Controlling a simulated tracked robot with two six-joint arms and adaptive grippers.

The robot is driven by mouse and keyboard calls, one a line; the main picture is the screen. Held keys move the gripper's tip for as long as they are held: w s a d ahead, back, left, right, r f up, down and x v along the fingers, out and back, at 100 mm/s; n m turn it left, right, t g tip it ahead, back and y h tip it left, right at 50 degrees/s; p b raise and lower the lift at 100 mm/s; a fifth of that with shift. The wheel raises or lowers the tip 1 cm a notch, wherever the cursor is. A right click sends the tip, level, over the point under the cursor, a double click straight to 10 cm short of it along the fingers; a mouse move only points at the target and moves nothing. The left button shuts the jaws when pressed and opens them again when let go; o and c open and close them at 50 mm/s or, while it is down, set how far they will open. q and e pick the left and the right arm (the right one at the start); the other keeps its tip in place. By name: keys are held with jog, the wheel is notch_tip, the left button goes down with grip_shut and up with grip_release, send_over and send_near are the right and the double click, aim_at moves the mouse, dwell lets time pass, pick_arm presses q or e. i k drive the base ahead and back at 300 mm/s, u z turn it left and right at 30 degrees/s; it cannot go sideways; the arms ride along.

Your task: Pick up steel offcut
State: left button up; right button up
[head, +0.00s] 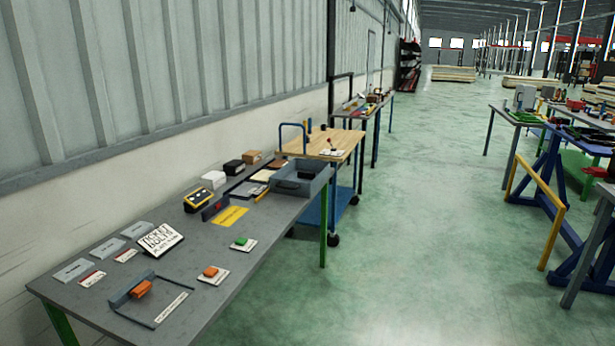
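I cannot single out a steel offcut with certainty. Near the front of the grey workbench (215,290) a small grey angled piece (122,296) stands beside an orange block (141,288). Two thin dark rods or lines extend from there around a pale labelled strip (171,306). A second orange block (210,271) and a green block (241,241) each sit on a white card. Neither of my grippers is in view.
A tilted white sign (160,239), a yellow-black device (198,200) and a grey open bin (300,179) stand on the workbench. A wooden-topped cart (335,146) stands behind it. Green floor (420,230) is clear to the right; blue trestles (547,180) stand beyond.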

aim_at(310, 175)
jog(key=z, duration=0.05)
jog(key=i, duration=0.9)
jog(key=u, duration=0.2)
jog(key=k, duration=0.95)
jog(key=i, duration=1)
jog(key=z, duration=1.25)
